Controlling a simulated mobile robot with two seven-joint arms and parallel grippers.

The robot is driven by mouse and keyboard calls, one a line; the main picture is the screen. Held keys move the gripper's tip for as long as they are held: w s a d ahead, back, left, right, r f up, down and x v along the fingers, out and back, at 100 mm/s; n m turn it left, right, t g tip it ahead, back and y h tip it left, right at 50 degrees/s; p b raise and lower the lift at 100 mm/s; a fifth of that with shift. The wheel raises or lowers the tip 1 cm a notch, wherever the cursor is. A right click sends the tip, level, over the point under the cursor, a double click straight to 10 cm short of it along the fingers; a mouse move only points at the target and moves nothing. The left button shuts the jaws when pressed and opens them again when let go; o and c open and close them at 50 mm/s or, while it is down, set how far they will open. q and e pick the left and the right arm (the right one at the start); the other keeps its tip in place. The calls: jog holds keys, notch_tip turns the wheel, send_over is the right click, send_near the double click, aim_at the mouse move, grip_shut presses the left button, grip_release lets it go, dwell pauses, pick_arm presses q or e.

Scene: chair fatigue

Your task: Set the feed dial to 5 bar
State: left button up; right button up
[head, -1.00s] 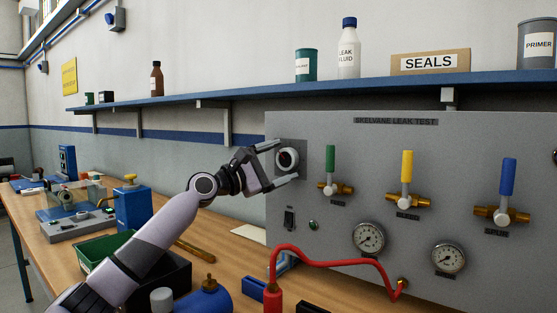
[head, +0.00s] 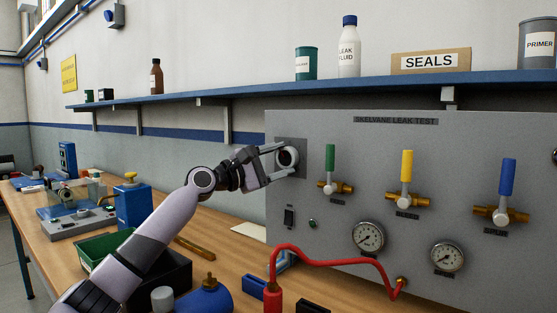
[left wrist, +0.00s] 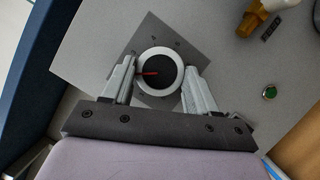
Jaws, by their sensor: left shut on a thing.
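The feed dial (head: 288,157) is a round knob with a white rim and dark face on a dark square plate at the upper left of the grey panel (head: 380,140). In the left wrist view the dial (left wrist: 160,72) shows a red pointer aimed to the left; the plate's marks are too small to read. My left gripper (head: 282,158) is shut on the dial, one finger on each side of its rim. Its fingers show on both sides in the left wrist view (left wrist: 160,85). My right gripper is not in view.
The panel also carries green (head: 330,160), yellow (head: 406,167) and blue (head: 507,178) handled valves, two gauges (head: 368,237) and a switch (head: 289,217). A red hose (head: 330,262) curves in front. A shelf (head: 370,86) runs above. Bins and bottles crowd the bench below my arm.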

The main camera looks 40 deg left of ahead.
pick_arm(q)
jog(key=m+p, duration=0.1)
jog(key=m+g+p, duration=0.1)
jog(key=m, duration=0.1)
jog(key=shift+r+m+g, duration=0.3)
jog(key=m+g+p, duration=0.1)
jog(key=m+p, duration=0.3)
jog(key=m, duration=0.1)
jog(key=shift+r+g+y, duration=0.15)
jog(key=shift+g+y, duration=0.15)
jog(key=shift+g, duration=0.1)
jog(key=m+g+y+p, duration=0.1)
jog(key=m+p, duration=0.1)
jog(key=p, duration=0.1)
jog(key=shift+d+m, duration=0.1)
jog(key=shift+m, duration=0.3)
jog(key=shift+m+y, duration=0.3)
jog(key=shift+m, duration=0.4)
jog(key=shift+d+m+g+y, duration=0.15)
jog(key=shift+m+g+y, duration=0.35)
jog(key=shift+m+y, duration=0.5)
jog(key=m+y, duration=0.1)
jog(key=m, duration=0.2)
jog(key=shift+d+g+y, duration=0.15)
jog(key=shift+g+y, duration=0.15)
jog(key=shift+y, duration=0.1)
jog(key=shift+m+y, duration=0.6)
jog(key=shift+m, duration=0.5)
